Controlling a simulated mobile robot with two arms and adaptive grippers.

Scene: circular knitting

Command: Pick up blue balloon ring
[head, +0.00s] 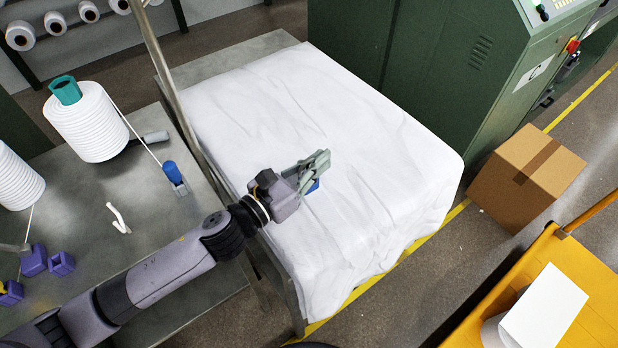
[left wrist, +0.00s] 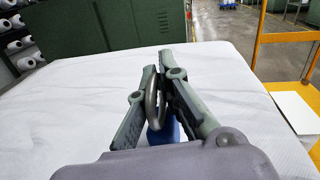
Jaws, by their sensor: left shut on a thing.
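My left gripper (head: 318,163) is over the white cloth-covered table and shut on the blue balloon ring. The ring's blue part (head: 313,186) shows just below the fingers in the head view. In the left wrist view, the grey metal loop (left wrist: 152,97) stands upright between the two fingers (left wrist: 160,85), with the blue base (left wrist: 165,130) behind and below it. The gripper hides much of the piece. I cannot tell whether it touches the cloth. My right gripper is not in view.
White cloth (head: 270,95) covers the table. On the metal table (head: 140,205) at left are white yarn cones (head: 88,122), another blue piece (head: 173,172), a white hook (head: 118,217) and purple blocks (head: 61,264). A green machine (head: 420,70), cardboard box (head: 526,178) and yellow cart (head: 590,265) stand right.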

